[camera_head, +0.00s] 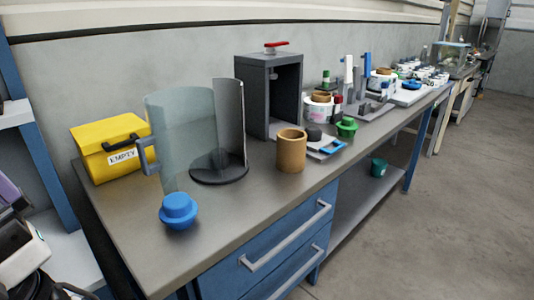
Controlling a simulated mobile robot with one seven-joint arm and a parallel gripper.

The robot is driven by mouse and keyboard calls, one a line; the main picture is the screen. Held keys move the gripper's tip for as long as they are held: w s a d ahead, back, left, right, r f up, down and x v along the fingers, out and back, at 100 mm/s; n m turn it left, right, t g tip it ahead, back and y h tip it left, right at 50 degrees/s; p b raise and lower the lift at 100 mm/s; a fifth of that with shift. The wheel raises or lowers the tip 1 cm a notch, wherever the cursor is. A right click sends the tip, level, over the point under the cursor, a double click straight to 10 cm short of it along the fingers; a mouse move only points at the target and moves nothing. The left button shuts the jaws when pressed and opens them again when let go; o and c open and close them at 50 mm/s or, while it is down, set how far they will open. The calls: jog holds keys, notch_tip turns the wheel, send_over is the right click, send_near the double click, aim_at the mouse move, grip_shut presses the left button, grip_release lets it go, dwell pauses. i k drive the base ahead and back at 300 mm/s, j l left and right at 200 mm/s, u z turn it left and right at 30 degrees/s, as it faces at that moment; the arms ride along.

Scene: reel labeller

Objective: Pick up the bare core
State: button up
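The bare core (291,152) is a plain brown cardboard tube. It stands upright on the grey workbench (240,210), near the front edge, with its open top showing. Another brown core (322,96) sits on a white reel farther back, so it is not bare. I cannot make out my gripper in this view. White and black parts show at the lower left edge, but I cannot tell what they are.
Left of the core stand a clear cylindrical guard (185,130) with a handle, a dark round base (220,174) and a blue knob (178,210). A yellow box marked EMPTY (110,150), a dark press frame (268,95), and a grey plate with a blue part (326,146) are nearby.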

aim_at(291, 142)
jog(key=i+l+u, duration=0.15)
jog(key=l, duration=0.25)
jog(key=i+l+u, duration=0.2)
jog(key=l, duration=0.25)
jog(key=i+l+u, duration=0.15)
jog(key=l, duration=0.35)
jog(key=i+l+u, duration=0.15)
jog(key=l, duration=0.3)
jog(key=i+l+u, duration=0.15)
jog(key=l, duration=0.35)
jog(key=l+u, duration=0.2)
jog(key=l, duration=0.3)
jog(key=i+l, duration=0.15)
jog(key=i+l+u, duration=0.15)
jog(key=l, duration=0.2)
jog(key=i, duration=0.3)
